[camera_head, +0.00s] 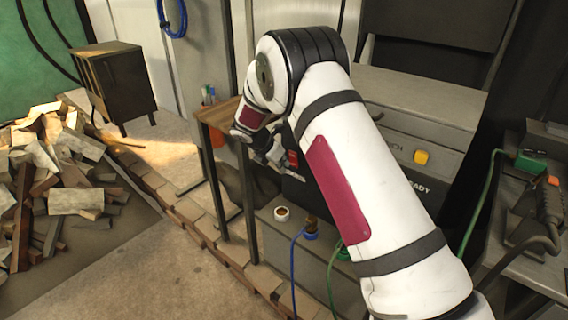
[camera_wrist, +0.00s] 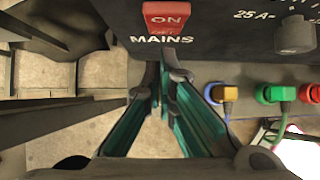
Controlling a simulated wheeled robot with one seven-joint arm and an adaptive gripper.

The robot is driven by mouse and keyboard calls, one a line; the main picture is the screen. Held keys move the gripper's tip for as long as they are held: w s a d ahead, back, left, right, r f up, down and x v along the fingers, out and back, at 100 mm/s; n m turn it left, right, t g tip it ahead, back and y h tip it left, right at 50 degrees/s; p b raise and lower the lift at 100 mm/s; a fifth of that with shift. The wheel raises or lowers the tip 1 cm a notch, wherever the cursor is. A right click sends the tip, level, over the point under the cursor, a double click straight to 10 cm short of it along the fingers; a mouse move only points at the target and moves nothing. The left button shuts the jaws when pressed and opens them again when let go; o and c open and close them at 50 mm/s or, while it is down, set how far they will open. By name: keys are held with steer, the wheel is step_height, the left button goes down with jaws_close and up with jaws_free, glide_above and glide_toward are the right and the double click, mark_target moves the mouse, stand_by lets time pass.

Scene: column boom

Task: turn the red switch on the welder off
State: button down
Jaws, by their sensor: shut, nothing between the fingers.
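The red switch (camera_wrist: 167,20) sits on the dark front panel of the welder (camera_wrist: 225,45), at the top of the wrist view. Its upper part reads ON brightly; a darker OFF shows below, with MAINS lettered underneath. I cannot tell for sure which side is pressed in. In the head view the red switch (camera_head: 293,159) shows small beside my gripper (camera_head: 285,172). In the wrist view my gripper (camera_wrist: 164,72) is shut and empty, its fingertips just below the MAINS lettering. Whether they touch the panel is unclear. My arm hides much of the welder in the head view.
Blue, green and red plugs (camera_wrist: 268,93) and a dark knob (camera_wrist: 294,35) lie right of the fingers. A wooden-topped stand (camera_head: 217,112) is close left of my gripper. A woodpile (camera_head: 75,185) lies far left. A yellow button (camera_head: 421,157) is on the right-hand equipment.

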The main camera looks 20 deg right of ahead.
steer(key=s+a+r+p, duration=0.1)
steer(key=s+a+r, duration=0.4)
steer(key=a, duration=0.3)
steer(key=shift+s+a+r, duration=0.15)
steer(key=shift+s+r, duration=0.05)
steer(key=shift+s, duration=0.3)
steer(key=s+d+r+m+y+p, duration=0.1)
steer(key=s+d+r+m+p, duration=0.4)
steer(key=s+r, duration=0.65)
steer(key=s+d+r+m+y+p, duration=0.1)
steer(key=s+d+r+m, duration=0.2)
steer(key=s+r+m, duration=0.65)
steer(key=s+r+m+y+p, duration=0.1)
steer(key=s+r+m+p, duration=0.1)
steer(key=s, duration=0.7)
steer(key=s+r+m+y+p, duration=0.1)
steer(key=s+r+m, duration=0.3)
steer(key=s, duration=0.5)
steer(key=s+r+m+y+p, duration=0.1)
steer(key=s+r+m, duration=0.3)
steer(key=s, duration=0.6)
steer(key=shift+y+p, duration=0.4)
steer(key=shift+p, duration=0.45)
